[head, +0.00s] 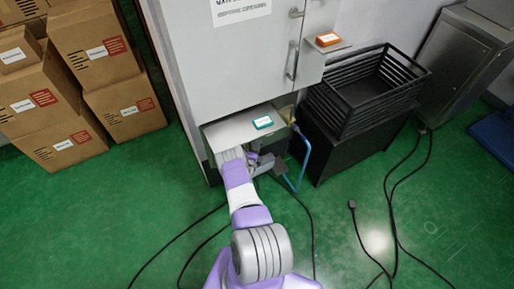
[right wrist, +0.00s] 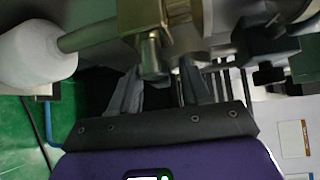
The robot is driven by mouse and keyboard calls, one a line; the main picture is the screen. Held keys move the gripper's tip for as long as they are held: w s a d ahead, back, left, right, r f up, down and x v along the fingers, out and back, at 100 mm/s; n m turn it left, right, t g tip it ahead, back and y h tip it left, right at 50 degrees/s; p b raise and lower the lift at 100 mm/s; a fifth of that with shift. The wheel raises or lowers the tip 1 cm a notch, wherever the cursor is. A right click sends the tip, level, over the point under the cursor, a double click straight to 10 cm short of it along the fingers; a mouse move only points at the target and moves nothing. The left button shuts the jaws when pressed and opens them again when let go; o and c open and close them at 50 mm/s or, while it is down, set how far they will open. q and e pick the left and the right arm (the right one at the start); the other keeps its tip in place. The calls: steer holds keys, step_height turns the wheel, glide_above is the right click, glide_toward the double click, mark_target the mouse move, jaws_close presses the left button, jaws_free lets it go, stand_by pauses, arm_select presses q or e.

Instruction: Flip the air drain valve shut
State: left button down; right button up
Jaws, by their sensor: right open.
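My right arm reaches from the bottom of the head view to beneath the machine's grey shelf (head: 228,132). My right gripper (head: 279,168) is there, small and partly hidden. In the right wrist view my right gripper (right wrist: 159,82) is open, its two dark fingers apart. A metal fitting (right wrist: 151,52) with a rod running left to a white rounded knob (right wrist: 38,58) shows just beyond and between the fingertips. I cannot tell whether it is the air drain valve or whether the fingers touch it. No valve handle is clear in the head view. My left gripper is not in view.
A blue hose (head: 304,160) hangs right of my right gripper. A black crate (head: 365,88) stands on a dark stand farther right. Cardboard boxes (head: 95,45) stand at the left. Black cables (head: 395,200) lie on the green floor. A teal-edged label block (head: 262,122) sits on the shelf.

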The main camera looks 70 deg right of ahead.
steer(key=shift+w+d, duration=0.1)
steer(key=shift+d, duration=0.2)
jaws_close()
steer(key=shift+n+h+b, duration=0.3)
steer(key=shift+b, duration=0.5)
steer(key=shift+r+n+h+b, duration=0.2)
steer(key=shift+n+h+b, duration=0.1)
steer(key=shift+b, duration=0.05)
steer(key=shift+r, duration=0.1)
jaws_free()
